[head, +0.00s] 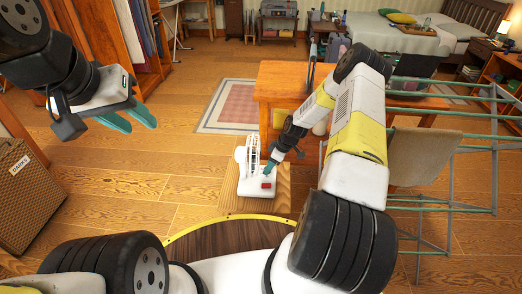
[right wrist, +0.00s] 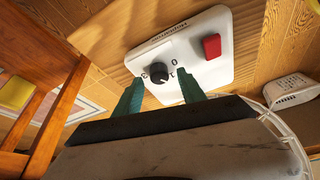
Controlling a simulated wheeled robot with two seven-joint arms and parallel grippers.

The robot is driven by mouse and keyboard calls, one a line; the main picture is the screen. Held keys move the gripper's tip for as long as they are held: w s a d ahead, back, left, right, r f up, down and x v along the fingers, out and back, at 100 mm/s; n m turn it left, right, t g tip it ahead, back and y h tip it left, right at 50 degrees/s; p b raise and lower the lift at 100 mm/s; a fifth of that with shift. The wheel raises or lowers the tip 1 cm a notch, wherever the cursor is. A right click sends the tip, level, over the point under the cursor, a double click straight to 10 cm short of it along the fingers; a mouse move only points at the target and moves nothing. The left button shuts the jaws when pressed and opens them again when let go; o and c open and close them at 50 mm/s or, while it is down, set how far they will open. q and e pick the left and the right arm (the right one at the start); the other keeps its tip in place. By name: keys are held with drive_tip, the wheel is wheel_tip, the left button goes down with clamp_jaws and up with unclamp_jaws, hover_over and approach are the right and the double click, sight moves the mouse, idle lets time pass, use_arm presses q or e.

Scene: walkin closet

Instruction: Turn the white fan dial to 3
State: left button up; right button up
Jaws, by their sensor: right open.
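The white fan (head: 249,158) stands upright on a low wooden stand in the head view. Its white base has a red switch (head: 267,184). In the right wrist view the base (right wrist: 150,56) carries a round black dial (right wrist: 155,74) with markings around it and the red switch (right wrist: 212,46). My right gripper (right wrist: 160,76) is open, its two teal fingers on either side of the dial; I cannot tell whether they touch it. It also shows over the base in the head view (head: 269,168). My left gripper (head: 141,117) is open and empty, in the air at upper left.
The wooden stand (head: 280,196) sits on the plank floor. A woven box (head: 25,185) stands at far left. Floor between box and fan is clear.

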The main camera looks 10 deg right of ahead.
drive_tip(key=shift+w+a+f, duration=0.15)
drive_tip(key=shift+f, duration=0.4)
drive_tip(key=shift+c, duration=0.2)
clamp_jaws()
drive_tip(key=shift+a+m+h, duration=0.1)
drive_tip(key=shift+m+h, duration=0.2)
drive_tip(key=shift+m, duration=0.7)
drive_tip(key=shift+m+t+h, duration=0.4)
drive_tip(key=shift+m+t, duration=0.2)
drive_tip(key=shift+m, duration=0.8)
drive_tip(key=shift+o, duration=0.2)
unclamp_jaws()
